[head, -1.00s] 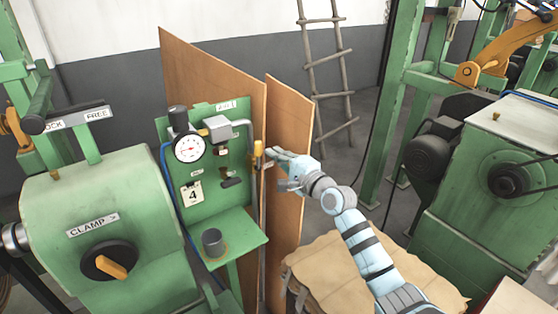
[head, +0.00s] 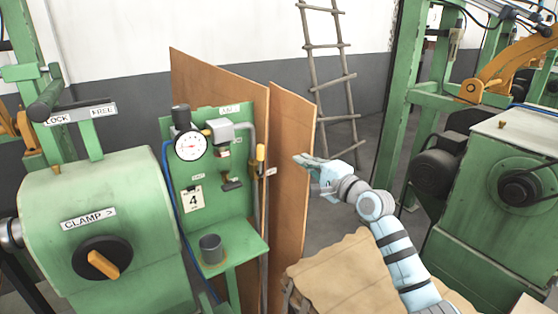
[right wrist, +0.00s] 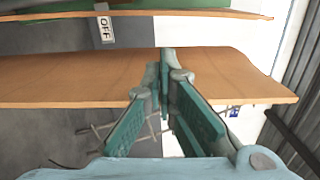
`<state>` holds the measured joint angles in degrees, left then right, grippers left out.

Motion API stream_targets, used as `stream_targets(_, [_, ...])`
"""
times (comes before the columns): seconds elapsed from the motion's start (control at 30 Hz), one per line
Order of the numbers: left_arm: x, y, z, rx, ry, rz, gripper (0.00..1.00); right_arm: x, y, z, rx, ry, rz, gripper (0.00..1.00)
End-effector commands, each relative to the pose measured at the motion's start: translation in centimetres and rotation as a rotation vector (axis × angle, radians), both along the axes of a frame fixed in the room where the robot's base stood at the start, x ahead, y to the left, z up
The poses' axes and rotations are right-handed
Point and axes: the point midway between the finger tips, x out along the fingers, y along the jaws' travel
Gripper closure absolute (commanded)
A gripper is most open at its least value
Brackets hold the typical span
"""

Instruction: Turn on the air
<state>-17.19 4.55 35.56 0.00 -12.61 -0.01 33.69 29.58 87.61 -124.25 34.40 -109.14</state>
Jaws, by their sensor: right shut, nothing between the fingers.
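The green air panel (head: 219,128) stands at centre left with a round white gauge (head: 193,146), small valves and pipes. A yellow-handled lever (head: 260,153) stands upright at the panel's right edge, on a thin vertical rod. A small white tag (head: 271,171) is beside it; in the right wrist view a tag reads OFF (right wrist: 105,31). My right gripper (head: 299,159) is to the right of the lever, apart from it, in front of the brown board. Its fingers (right wrist: 165,68) are shut and empty in the right wrist view. My left gripper is not in view.
Brown boards (head: 291,170) stand behind and beside the panel. A green machine with a CLAMP knob (head: 102,262) is at left. A grey cup (head: 211,248) sits on the panel's shelf. A cloth-covered stack (head: 340,271) lies below my right arm. Another green machine (head: 480,200) is at right.

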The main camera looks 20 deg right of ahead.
Motion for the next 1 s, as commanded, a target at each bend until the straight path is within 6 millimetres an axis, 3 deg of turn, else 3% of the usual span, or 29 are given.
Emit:
stream_targets(0.23, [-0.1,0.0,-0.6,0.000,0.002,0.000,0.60,5.2,1.4,0.0,0.004,0.000,0.001,1.00])
stream_targets(0.33, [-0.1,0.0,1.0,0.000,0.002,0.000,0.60,5.2,3.2,0.5,0.001,0.002,0.003,1.00])
stream_targets(0.5, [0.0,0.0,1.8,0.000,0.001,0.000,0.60,5.2,4.9,0.5,0.000,0.000,0.001,1.00])
stream_targets(0.87, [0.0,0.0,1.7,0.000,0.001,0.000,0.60,5.1,5.3,0.3,0.000,0.000,-0.001,1.00])
stream_targets(1.0, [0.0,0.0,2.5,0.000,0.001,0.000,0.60,5.0,6.3,0.7,0.000,0.001,0.001,1.00])
